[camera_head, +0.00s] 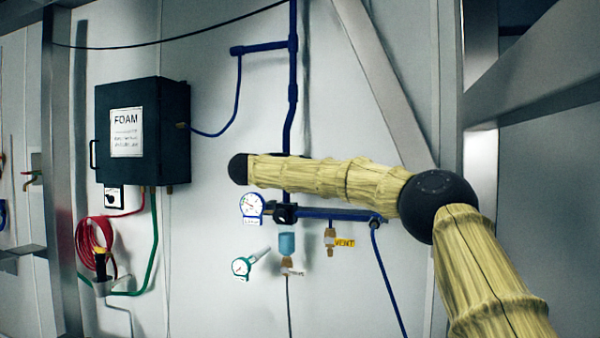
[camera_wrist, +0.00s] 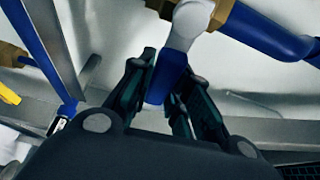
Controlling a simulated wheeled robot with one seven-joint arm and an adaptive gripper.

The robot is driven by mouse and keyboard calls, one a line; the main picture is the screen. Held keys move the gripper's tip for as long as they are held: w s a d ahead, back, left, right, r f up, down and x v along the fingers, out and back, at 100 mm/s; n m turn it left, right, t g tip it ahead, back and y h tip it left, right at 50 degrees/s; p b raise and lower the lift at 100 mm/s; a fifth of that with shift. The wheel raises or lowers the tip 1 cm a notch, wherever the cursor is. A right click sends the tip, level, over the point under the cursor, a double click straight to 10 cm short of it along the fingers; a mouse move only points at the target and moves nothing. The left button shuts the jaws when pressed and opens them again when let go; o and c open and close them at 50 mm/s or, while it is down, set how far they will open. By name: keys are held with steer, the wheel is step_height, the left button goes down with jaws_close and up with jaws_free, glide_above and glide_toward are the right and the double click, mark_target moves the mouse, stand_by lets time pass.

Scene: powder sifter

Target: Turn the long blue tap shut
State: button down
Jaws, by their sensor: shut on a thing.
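The blue tap handle (camera_wrist: 161,86) shows in the wrist view between the two dark fingers of my gripper (camera_wrist: 168,74). The fingers are shut on its blue end, one on each side. A pale grey neck (camera_wrist: 189,24) joins the handle to a valve with brass fittings on a blue pipe (camera_wrist: 262,35). The handle points down in the picture, across the line of the pipe. In the head view my sleeved arm reaches left across the wall, and neither my gripper nor the tap can be made out there.
Around my arm in the head view are a black FOAM box (camera_head: 142,132), a white gauge (camera_head: 252,206), a blue filter bowl (camera_head: 287,244), a green-rimmed gauge (camera_head: 241,268) and a yellow VENT tag (camera_head: 345,243). A diagonal grey beam (camera_head: 385,85) stands above the arm.

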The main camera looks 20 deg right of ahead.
steer(key=shift+f+m+b, duration=0.3)
steer(key=shift+f+b, duration=0.05)
stand_by(0.3)
steer(key=c, duration=1.6)
jaws_free()
steer(key=shift+r, duration=0.1)
steer(key=v, duration=1.2)
